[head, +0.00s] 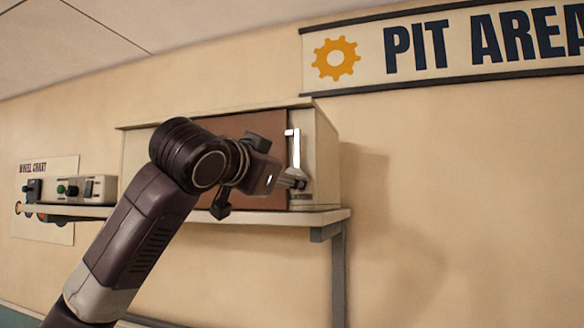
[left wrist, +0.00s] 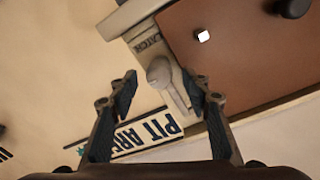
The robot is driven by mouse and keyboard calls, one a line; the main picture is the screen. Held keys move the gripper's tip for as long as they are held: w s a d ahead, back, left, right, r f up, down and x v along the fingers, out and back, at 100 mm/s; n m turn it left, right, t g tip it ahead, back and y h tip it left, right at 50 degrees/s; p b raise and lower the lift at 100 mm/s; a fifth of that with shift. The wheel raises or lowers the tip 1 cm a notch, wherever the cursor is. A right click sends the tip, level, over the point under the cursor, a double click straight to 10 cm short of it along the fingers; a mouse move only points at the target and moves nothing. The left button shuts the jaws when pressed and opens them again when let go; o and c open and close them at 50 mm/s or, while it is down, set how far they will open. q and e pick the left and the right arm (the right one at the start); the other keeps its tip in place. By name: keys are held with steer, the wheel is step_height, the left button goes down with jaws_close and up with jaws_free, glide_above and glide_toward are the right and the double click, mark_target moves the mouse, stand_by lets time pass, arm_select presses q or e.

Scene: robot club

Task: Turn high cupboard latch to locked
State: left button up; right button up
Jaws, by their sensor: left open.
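The high cupboard (head: 328,160) stands on a wall shelf, with a brown door (head: 240,127) and a pale front strip at its right. A pale latch lever (head: 294,148) stands roughly upright on that strip; its lower end is hidden behind my left gripper (head: 298,182) in the head view. In the left wrist view the latch (left wrist: 160,78) shows a round hub and a lever, lying in the gap between the fingers of my left gripper (left wrist: 163,88). The fingers are apart, one on each side, the right one close to the lever. Contact cannot be told. My right gripper is not in view.
The shelf (head: 335,215) runs under the cupboard, with a bracket leg at its right. A control box (head: 98,189) with knobs sits at the shelf's left. A wall chart (head: 48,230) hangs behind. A PIT AREA sign (head: 450,45) is above right. The wall right of the cupboard is clear.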

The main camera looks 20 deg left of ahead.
arm_select(q)
steer(key=shift+w+d+p, duration=0.15)
steer(key=shift+w+p, duration=0.5)
steer(key=shift+w, duration=0.95)
steer(key=shift+c, duration=0.2)
jaws_close()
